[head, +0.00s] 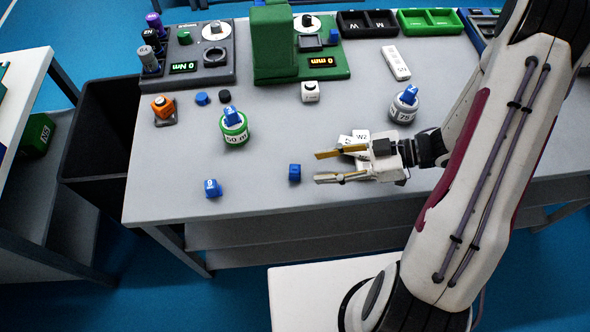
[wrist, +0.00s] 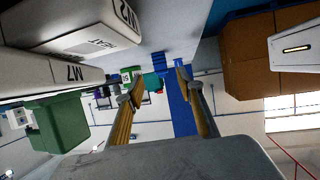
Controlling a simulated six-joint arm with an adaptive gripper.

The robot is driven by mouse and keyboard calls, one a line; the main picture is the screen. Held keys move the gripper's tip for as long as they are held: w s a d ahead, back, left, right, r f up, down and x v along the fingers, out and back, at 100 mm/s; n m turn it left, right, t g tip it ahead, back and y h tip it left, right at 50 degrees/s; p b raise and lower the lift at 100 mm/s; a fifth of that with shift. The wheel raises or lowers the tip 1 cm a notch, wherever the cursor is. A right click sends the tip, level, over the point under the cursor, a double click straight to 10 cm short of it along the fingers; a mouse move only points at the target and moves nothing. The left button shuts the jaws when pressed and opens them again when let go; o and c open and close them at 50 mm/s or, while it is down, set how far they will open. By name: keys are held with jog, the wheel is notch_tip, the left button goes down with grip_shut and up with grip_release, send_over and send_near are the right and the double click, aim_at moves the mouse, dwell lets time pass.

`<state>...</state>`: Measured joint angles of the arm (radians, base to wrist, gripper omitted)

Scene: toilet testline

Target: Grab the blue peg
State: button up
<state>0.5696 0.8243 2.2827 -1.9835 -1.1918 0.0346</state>
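Several small blue pieces are on the grey table, and I cannot tell for sure which is the peg. A plain blue block-shaped peg (head: 294,172) stands near the front edge, just left of my gripper's fingertips. Another blue piece (head: 212,188) with a pale mark lies further left, and a short blue round piece (head: 202,98) lies further back. My gripper (head: 316,167) is open and empty, low over the table, its fingers pointing left. In the wrist view my open fingers (wrist: 155,88) show, with a blue piece (wrist: 159,62) beyond, between the tips.
An orange piece (head: 162,107) stands at left. Green and grey devices line the back. The table's front edge is close.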

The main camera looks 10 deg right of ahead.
aim_at(295, 172)
jog(key=shift+a, duration=0.1)
jog(key=shift+x, duration=2.5)
jog(key=shift+r, duration=0.1)
grip_shut()
